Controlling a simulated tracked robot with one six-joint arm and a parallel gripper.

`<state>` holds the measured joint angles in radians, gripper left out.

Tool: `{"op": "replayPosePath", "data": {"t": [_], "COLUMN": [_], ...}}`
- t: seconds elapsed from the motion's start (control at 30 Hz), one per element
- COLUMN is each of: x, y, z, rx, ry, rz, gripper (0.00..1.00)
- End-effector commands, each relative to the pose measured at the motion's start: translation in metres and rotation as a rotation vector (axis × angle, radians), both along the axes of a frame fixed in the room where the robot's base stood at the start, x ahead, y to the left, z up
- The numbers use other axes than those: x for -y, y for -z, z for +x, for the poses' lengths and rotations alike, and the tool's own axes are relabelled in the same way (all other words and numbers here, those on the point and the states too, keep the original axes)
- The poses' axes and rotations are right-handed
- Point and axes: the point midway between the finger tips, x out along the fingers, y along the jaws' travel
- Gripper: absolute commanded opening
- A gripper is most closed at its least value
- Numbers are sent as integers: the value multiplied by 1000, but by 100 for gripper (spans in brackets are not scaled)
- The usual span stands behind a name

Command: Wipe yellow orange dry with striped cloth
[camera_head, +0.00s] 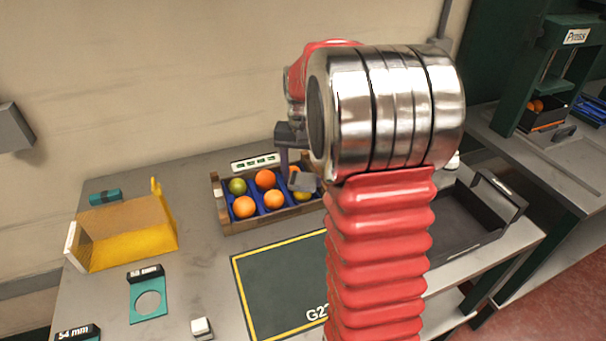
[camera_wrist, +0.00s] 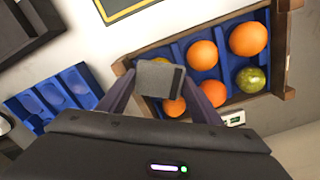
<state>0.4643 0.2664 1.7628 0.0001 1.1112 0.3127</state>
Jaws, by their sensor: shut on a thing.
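My gripper (camera_wrist: 160,90) is shut on a small grey block-like piece (camera_wrist: 153,78) with a darker side. It may be the folded cloth; I cannot make out stripes. In the head view the grey piece (camera_head: 303,182) hangs over the right end of a wooden crate (camera_head: 272,222) with blue compartments. A yellow orange (camera_head: 302,196) sits in the front right compartment, partly hidden below the piece. In the wrist view only a sliver of yellow (camera_wrist: 158,61) shows behind it. I cannot tell whether the piece touches the fruit.
The crate also holds several oranges (camera_head: 244,207) and a green fruit (camera_head: 237,186). A yellow bin (camera_head: 125,235) and a teal ring gauge (camera_head: 148,302) are at left, a dark green mat (camera_head: 280,285) in front, and a black tray (camera_head: 465,225) at right.

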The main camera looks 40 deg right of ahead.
Motion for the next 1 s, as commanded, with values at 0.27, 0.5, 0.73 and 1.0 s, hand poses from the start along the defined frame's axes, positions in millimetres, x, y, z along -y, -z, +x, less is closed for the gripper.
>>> {"op": "replayPosePath", "data": {"t": [0.27, 0.5, 0.73, 1.0], "x": [0, 7, 10, 9], "y": [2, 2, 2, 1], "z": [-2, -9, -12, -11], "rx": [-5, -6, -7, -6], "ry": [0, 1, 0, -1], "rz": [2, 2, 3, 2], "gripper": [36, 36, 36, 36]}}
